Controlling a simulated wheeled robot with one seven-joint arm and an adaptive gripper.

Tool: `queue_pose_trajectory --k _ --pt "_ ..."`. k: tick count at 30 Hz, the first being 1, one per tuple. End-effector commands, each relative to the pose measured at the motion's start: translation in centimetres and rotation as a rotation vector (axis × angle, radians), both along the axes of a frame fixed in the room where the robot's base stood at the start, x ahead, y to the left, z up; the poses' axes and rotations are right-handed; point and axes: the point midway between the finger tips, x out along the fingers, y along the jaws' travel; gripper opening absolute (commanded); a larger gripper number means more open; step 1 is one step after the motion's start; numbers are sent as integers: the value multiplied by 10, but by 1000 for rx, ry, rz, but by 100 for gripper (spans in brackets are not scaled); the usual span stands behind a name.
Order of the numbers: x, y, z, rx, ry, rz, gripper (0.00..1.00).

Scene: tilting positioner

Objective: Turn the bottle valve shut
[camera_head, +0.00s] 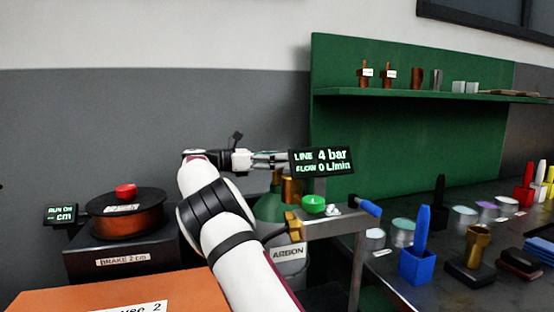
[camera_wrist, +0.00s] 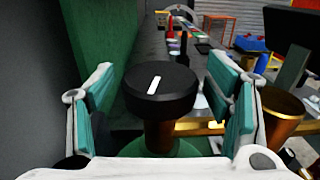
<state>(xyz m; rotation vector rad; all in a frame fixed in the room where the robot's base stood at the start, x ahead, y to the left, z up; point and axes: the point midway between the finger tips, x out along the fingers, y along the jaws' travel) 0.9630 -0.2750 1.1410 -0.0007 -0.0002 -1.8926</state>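The bottle valve is a black round knob (camera_wrist: 160,90) with a white mark, on a brass stem (camera_wrist: 158,135) above the green bottle top (camera_wrist: 165,150) in the wrist view. My gripper (camera_wrist: 165,92) is open, with one teal pad on each side of the knob and visible gaps to both. In the head view my gripper (camera_head: 268,160) reaches from the left to above the green bottle (camera_head: 270,208), labelled ARGON; the knob cannot be made out there. A display (camera_head: 321,161) reads line 4 bar, flow 0 L/min, and covers part of that area.
A brass cylinder (camera_wrist: 285,112) stands close to my right finger. A green knob (camera_head: 314,204) and a blue handle (camera_head: 369,208) sit beside the bottle. A spool (camera_head: 125,218) on a dark box stands left. The bench at right holds several tools and cups. A green wall panel (camera_head: 400,150) rises behind.

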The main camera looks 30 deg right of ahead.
Motion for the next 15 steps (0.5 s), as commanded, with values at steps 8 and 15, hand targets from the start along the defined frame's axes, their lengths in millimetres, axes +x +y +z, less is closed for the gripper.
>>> queue_pose_trajectory --k 8,15 --pt "3 7 -1 0 -1 2 72" --pt "15 41 -1 -2 -2 3 72"
